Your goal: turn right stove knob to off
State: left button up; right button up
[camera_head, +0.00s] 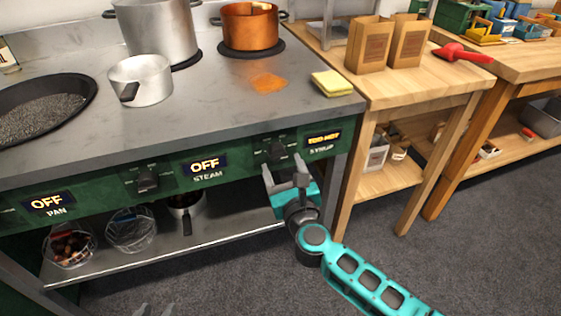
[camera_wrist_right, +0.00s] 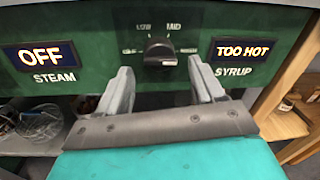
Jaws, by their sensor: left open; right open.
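The right stove knob (camera_head: 275,149) is a black dial on the green front panel, left of the SYRUP display (camera_head: 323,139). In the right wrist view the knob (camera_wrist_right: 159,52) sits below LOW and MID marks, and the display (camera_wrist_right: 242,49) reads TOO HOT. My right gripper (camera_head: 284,171) is open just in front of and below the knob. In the wrist view its grey fingers (camera_wrist_right: 161,82) stand left and right of the knob's line, apart from it. The tips of my left gripper (camera_head: 152,309) show faintly at the bottom edge, open and empty.
The STEAM knob (camera_head: 147,179) and its OFF display (camera_head: 205,165) are further left on the panel. A copper pot (camera_head: 250,28) stands on the back right burner. A lower shelf (camera_head: 235,233) holds baskets and a small pan. A wooden table (camera_head: 400,85) adjoins on the right.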

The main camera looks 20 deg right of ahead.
aim_at(278, 153)
jog(key=shift+w, duration=1.35)
jog(key=c, duration=1)
